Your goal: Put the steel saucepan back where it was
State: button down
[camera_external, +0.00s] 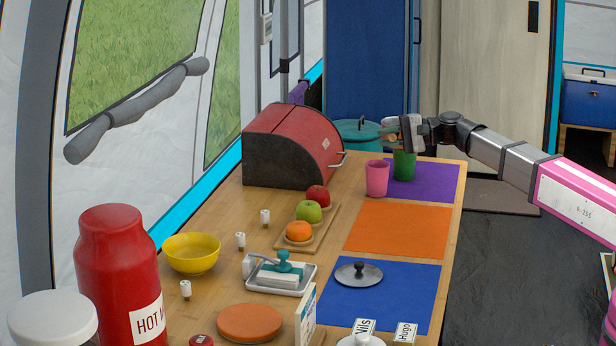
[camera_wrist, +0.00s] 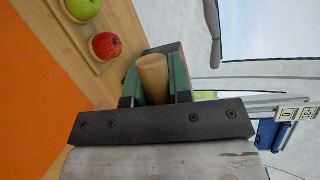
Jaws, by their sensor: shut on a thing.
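My gripper (camera_external: 392,136) is at the far end of the table, close above the green cup (camera_external: 404,166) on the purple mat. In the wrist view its green fingers (camera_wrist: 154,80) are shut on a short, round wooden piece (camera_wrist: 152,76). I cannot tell what the wooden piece belongs to. I cannot make out a steel saucepan in either view. A steel lid (camera_external: 358,273) with a dark knob lies on the blue mat (camera_external: 400,300).
A pink cup (camera_external: 377,178) stands beside the green cup. A red bread bin (camera_external: 292,146) is to the left, and a teal pot (camera_external: 352,132) shows behind the table. The orange mat (camera_external: 400,230) is bare. A fruit board (camera_external: 325,232) lies left of it.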

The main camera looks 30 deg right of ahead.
jog(key=s+a, duration=0.5)
jog(key=s, duration=0.3)
jog(key=s+a, duration=0.5)
jog(key=s, duration=0.2)
jog(key=shift+d+f, duration=0.15)
jog(key=shift+f, duration=3.8)
jog(key=shift+d+f, duration=0.1)
jog(key=shift+f, duration=3.95)
jog(key=c, duration=1)
grip_release()
jog(key=shift+c, duration=0.2)
jog(key=shift+d+r, duration=0.1)
jog(key=shift+r, duration=0.1)
jog(key=v, duration=0.7)
jog(key=shift+s+d, duration=0.1)
